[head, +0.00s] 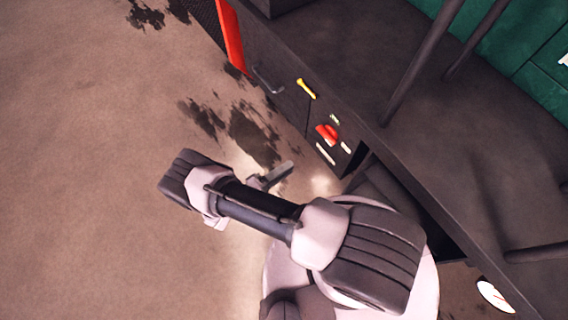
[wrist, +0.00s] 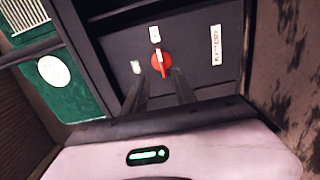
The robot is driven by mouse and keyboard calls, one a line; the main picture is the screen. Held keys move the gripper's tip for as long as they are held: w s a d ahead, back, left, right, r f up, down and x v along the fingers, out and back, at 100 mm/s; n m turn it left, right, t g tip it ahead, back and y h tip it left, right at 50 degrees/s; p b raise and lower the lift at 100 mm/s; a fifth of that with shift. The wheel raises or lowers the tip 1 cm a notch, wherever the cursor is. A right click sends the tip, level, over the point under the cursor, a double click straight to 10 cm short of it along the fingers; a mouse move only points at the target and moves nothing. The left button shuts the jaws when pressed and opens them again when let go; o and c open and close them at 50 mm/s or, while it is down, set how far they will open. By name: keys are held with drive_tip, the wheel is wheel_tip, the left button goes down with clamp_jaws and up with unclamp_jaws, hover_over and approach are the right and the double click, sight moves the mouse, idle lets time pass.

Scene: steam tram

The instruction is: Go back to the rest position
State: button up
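My gripper (head: 280,173) is at the end of my bent arm, in front of the dark side panel of the tram. In the wrist view its two dark fingers (wrist: 160,82) stand apart with nothing visible between them, so it is open. A red rotary knob (wrist: 162,64) with a white pointer lies ahead, just beyond the fingertips in the picture. In the head view the red knob (head: 327,132) is on the panel, with a visible gap between it and the gripper.
The panel carries a BATTERY label (wrist: 216,45), small pale plates and a yellow handle (head: 306,88). A grey handle (head: 267,81) and a red board (head: 231,38) are further along. Dark posts (head: 420,65) rise from the tram deck. Open brown ground (head: 80,180) lies left.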

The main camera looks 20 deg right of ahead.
wheel_tip(320, 180, up, 24)
drive_tip(key=w+m+g+y, duration=0.1)
drive_tip(key=m+g+y, duration=0.5)
drive_tip(key=g+y, duration=0.25)
drive_tip(key=s+r+m+t+y, duration=0.1)
drive_tip(key=s+r+t+y, duration=0.3)
drive_tip(key=r, duration=0.6)
drive_tip(key=s+r+m+t+y, duration=0.1)
drive_tip(key=s+r+t+y, duration=0.3)
drive_tip(key=r, duration=0.6)
drive_tip(key=shift+s+a+r+y, duration=0.25)
drive_tip(key=shift+s+a+y, duration=0.05)
drive_tip(key=shift+s+y, duration=0.9)
